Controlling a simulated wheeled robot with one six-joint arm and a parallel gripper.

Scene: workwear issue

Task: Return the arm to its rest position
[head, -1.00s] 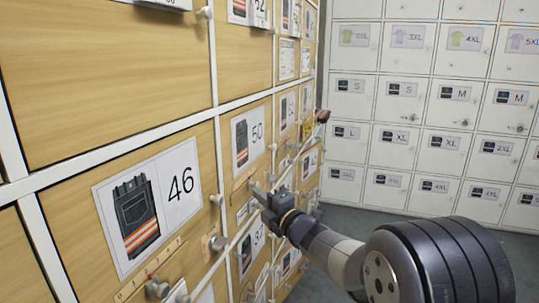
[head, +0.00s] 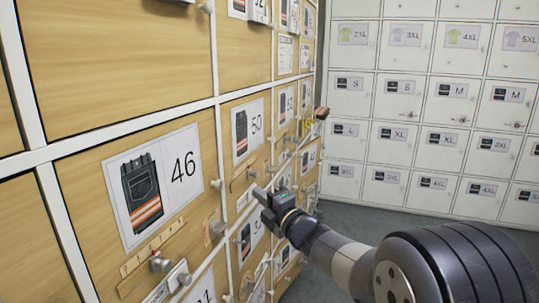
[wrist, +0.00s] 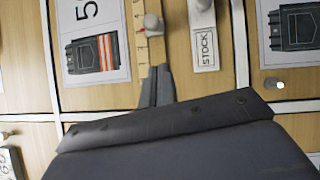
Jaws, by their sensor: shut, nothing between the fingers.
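My gripper (head: 268,207) is in front of the wooden locker wall, below the door labelled 50 (head: 247,130). In the wrist view its fingers (wrist: 157,88) are together, with nothing between them. They point at the locker front, close to a slotted strip and a round knob (wrist: 152,24). I cannot tell whether they touch it. My arm reaches in from the lower right of the head view.
A door labelled 46 (head: 150,185) with a picture of work trousers is near on the left. A STOCK tag (wrist: 205,45) hangs in the wrist view. White lockers (head: 440,115) stand at the back. Grey floor (head: 365,218) is open between.

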